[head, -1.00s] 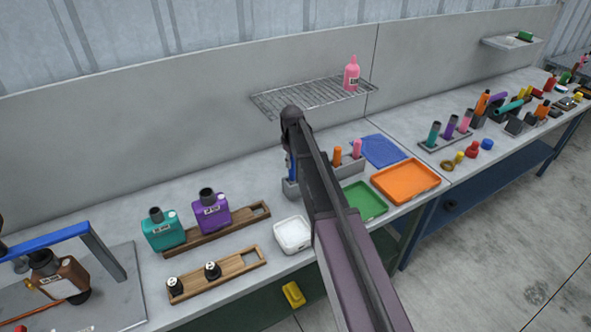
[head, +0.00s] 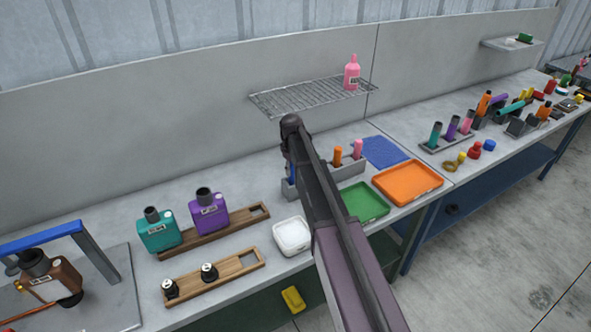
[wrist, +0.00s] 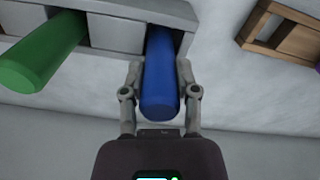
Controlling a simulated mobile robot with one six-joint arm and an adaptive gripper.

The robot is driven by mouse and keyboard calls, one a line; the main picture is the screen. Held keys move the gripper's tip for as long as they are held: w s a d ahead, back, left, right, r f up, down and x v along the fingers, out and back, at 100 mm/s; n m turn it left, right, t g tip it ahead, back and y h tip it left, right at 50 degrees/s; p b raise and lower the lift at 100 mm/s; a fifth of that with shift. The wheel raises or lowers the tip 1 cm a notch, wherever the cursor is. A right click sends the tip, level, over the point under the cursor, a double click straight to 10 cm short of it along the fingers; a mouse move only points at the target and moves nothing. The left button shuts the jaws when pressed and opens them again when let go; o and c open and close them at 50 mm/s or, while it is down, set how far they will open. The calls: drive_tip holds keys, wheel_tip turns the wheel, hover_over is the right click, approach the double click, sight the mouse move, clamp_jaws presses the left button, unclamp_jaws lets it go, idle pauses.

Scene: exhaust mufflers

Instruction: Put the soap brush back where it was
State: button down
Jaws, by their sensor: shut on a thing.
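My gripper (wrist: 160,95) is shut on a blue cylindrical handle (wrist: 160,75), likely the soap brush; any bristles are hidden. In the wrist view, the handle's far end lies in a dark slot of the grey holder (wrist: 105,32); how deep it sits I cannot tell. A green handle (wrist: 45,50) stands in the same holder to the left. In the head view, the blue handle (head: 291,172) shows beside my arm at the left end of the grey holder (head: 352,168). My fingers are mostly hidden there by the arm.
An orange handle (head: 338,155) and a pink handle (head: 358,149) stand in the holder. A wire shelf (head: 300,98) with a pink bottle (head: 352,73) is above. A white dish (head: 292,235), green tray (head: 362,202) and orange tray (head: 407,182) are near. Wooden racks stand left.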

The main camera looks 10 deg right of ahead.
drive_tip(key=shift+c, duration=1.8)
unclamp_jaws()
drive_tip(key=shift+f, duration=0.1)
drive_tip(key=shift+r, duration=0.2)
wheel_tip(320, 180, up, 12)
drive_tip(key=p, duration=1.2)
drive_tip(key=shift+f, duration=0.1)
drive_tip(key=shift+s, duration=0.1)
drive_tip(key=shift+s, duration=0.35)
drive_tip(key=s+d+m, duration=0.1)
drive_tip(key=s+m, duration=0.5)
drive_tip(key=s, duration=2.2)
drive_tip(key=shift+s+d+m, duration=0.15)
drive_tip(key=shift+s+m, duration=0.1)
drive_tip(key=shift+m, duration=0.05)
